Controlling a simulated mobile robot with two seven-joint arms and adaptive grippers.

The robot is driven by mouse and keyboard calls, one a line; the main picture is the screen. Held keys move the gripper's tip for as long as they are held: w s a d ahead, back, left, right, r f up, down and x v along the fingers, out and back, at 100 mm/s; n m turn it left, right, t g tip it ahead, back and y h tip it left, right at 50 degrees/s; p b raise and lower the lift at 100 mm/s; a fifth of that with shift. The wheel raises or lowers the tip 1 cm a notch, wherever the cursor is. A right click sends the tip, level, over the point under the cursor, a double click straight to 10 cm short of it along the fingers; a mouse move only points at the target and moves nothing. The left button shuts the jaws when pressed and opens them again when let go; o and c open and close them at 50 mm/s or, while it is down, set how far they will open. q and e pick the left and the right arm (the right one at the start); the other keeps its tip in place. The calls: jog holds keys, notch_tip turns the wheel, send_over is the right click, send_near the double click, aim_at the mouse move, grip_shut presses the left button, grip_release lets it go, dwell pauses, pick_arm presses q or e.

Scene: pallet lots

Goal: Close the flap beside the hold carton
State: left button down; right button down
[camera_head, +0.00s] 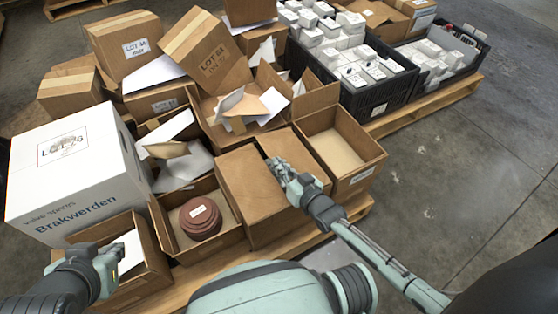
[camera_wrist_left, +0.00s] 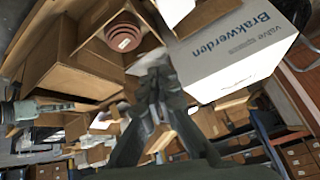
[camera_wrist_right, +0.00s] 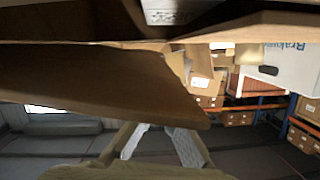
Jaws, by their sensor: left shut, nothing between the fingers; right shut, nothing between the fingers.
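A carton with its top flaps lying nearly flat (camera_head: 245,190) stands in the front row. Left of it is an open carton (camera_head: 225,238) holding brown-red discs (camera_head: 200,218). I cannot read "hold" on any carton. My right gripper (camera_head: 274,163) is shut and empty over the right part of the flat-topped carton; contact is unclear. In the right wrist view a brown cardboard panel (camera_wrist_right: 90,85) lies close ahead of it. My left gripper (camera_head: 118,252) is shut and empty above a lower-left open carton (camera_head: 148,278).
A large white "Brakwerden" box (camera_head: 75,180) stands at the left. Brown "LOT" cartons (camera_head: 205,55) and loose papers (camera_head: 265,105) are piled behind. Black crates of white boxes (camera_head: 378,95) are at the back right. Clear floor (camera_head: 450,150) lies to the right.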

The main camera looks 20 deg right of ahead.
pick_arm(q)
jog(key=shift+w+d+r+t, duration=0.4)
jog(key=shift+w+d, duration=0.15)
jog(key=shift+w, duration=0.1)
pick_arm(e)
jog(key=shift+a+f, duration=0.15)
jog(key=shift+f, duration=0.35)
pick_arm(q)
jog(key=shift+s, duration=0.1)
pick_arm(e)
jog(key=shift+r, duration=0.1)
